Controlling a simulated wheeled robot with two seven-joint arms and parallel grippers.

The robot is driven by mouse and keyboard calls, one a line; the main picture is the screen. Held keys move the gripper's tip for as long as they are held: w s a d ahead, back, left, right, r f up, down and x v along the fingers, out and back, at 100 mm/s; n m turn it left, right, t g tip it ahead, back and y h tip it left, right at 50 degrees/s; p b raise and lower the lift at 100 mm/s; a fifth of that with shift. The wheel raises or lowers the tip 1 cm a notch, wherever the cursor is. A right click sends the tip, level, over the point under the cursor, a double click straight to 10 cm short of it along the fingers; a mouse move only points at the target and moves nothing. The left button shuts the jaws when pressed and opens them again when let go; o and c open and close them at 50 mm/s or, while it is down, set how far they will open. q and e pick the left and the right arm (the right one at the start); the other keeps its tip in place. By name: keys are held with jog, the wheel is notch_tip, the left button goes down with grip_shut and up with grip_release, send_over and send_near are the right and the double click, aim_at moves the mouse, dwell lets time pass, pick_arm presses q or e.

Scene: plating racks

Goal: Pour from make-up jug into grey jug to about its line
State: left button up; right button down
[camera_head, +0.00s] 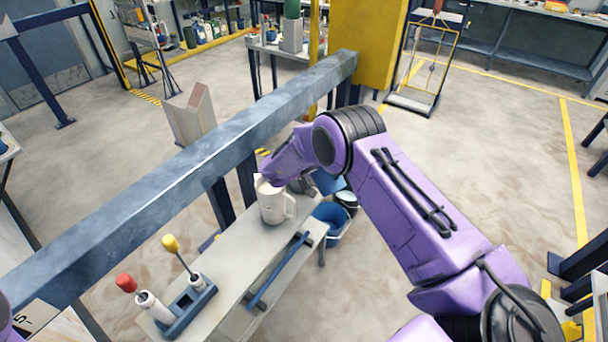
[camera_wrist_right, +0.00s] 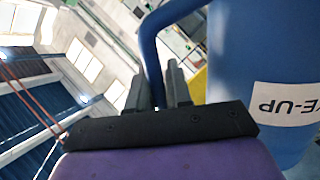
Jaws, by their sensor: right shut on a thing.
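The make-up jug (camera_wrist_right: 240,45) is blue and fills the right side of the right wrist view, with a white "MAKE-UP" label that reads upside down there. My right gripper (camera_wrist_right: 160,92) is shut on its blue handle. In the head view my right forearm and wrist hide the gripper and most of what it holds; the jug's tilt and contents cannot be told. A pale grey jug (camera_head: 272,207) with a handle on its right stands upright on the bench, just below my right wrist. Its line and fill level are not readable. My left gripper is out of view.
The narrow bench (camera_head: 237,252) carries a blue bar (camera_head: 280,270) and a holder (camera_head: 188,305) with red- and yellow-topped tools. A thick grey beam (camera_head: 190,170) runs behind the bench. A blue bucket (camera_head: 337,233) is right of the bench. Open floor lies further right.

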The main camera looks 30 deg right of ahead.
jog(key=shift+s+f+m, duration=0.35)
jog(key=shift+f+m, duration=0.05)
jog(key=shift+m, duration=0.35)
jog(key=shift+s+f+m, duration=0.35)
jog(key=shift+m, duration=0.4)
jog(key=shift+r+m+t+p, duration=0.35)
jog(key=shift+r+m+t, duration=0.05)
jog(key=shift+r, duration=0.1)
jog(key=shift+r+m+t+p, duration=0.3)
jog(key=shift+r+m+p, duration=0.1)
jog(key=shift+r+m, duration=0.6)
jog(key=shift+d+f, duration=0.1)
jog(key=shift+f, duration=0.05)
jog(key=shift+r+p, duration=0.3)
jog(key=shift+r, duration=0.05)
